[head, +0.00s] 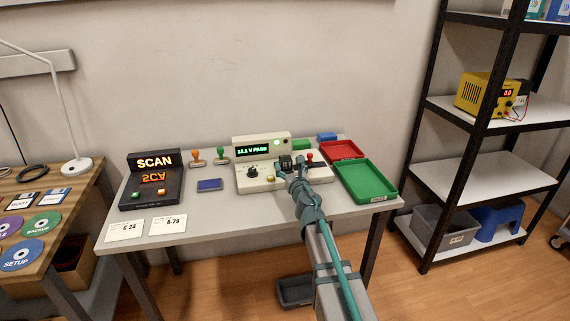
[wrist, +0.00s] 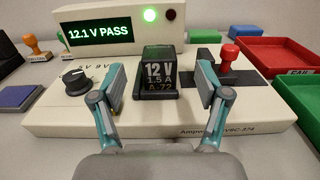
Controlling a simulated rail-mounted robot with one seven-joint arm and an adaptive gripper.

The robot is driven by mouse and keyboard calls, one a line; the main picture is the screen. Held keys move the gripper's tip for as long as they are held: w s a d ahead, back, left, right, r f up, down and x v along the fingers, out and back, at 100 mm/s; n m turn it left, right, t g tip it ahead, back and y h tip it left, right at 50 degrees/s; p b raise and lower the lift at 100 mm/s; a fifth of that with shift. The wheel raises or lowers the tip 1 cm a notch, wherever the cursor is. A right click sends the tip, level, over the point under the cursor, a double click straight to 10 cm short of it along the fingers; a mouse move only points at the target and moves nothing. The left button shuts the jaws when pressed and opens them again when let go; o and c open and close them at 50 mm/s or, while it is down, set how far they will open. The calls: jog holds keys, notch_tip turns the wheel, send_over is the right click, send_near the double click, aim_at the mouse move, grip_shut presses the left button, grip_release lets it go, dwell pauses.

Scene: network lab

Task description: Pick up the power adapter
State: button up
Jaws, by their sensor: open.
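The power adapter (wrist: 158,74) is a small black block with white print reading 12 V, 1.5 A and A-72. It sits upright on the cream tester (wrist: 60,113), whose display reads 12.1 V PASS beside a lit green lamp. In the head view the adapter (head: 286,163) is partly hidden by my arm. My gripper (wrist: 160,90) is open, with one finger on each side of the adapter and gaps visible on both sides. In the head view my gripper (head: 293,177) is at the tester's front.
A red-knobbed lever (wrist: 229,55) stands just right of the adapter, and a black dial (wrist: 76,80) to the left. A red tray (head: 341,150) and green tray (head: 367,181) lie to the right. The SCAN device (head: 152,180), stamps and cards lie left.

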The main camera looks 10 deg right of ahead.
aim_at(285, 157)
jog(key=w, duration=0.6)
jog(key=shift+w+a+f, duration=0.1)
jog(key=shift+w+a, duration=0.15)
jog(key=shift+w, duration=0.1)
jog(key=c, duration=1.4)
jog(key=shift+o, duration=0.2)
